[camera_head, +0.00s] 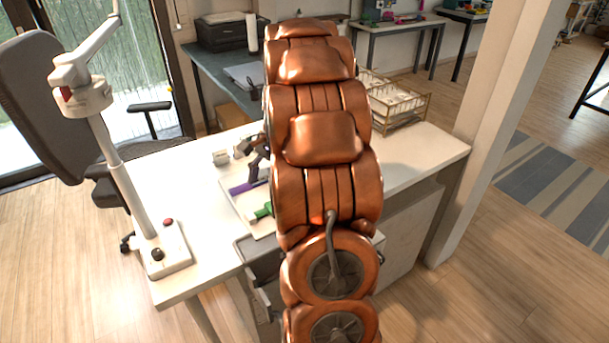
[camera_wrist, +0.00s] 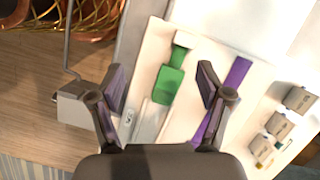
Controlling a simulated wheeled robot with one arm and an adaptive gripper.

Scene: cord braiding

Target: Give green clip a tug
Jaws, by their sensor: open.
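In the head view the green clip (camera_head: 262,211) shows at the left edge of my copper arm, which hides part of the board. My gripper (camera_wrist: 162,72) is open and empty. In the wrist view its two dark fingers appear on either side of the green clip, without visible contact. In the head view my gripper (camera_head: 257,147) is partly hidden by my arm, over the table.
A purple strip (camera_wrist: 238,72) lies right of the green clip, partly behind a finger. Several grey blocks (camera_wrist: 279,126) stand at the board's right side. In the head view, a white stand (camera_head: 165,250) with a post is at the table's left, and a wire rack (camera_head: 400,102) at the back right.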

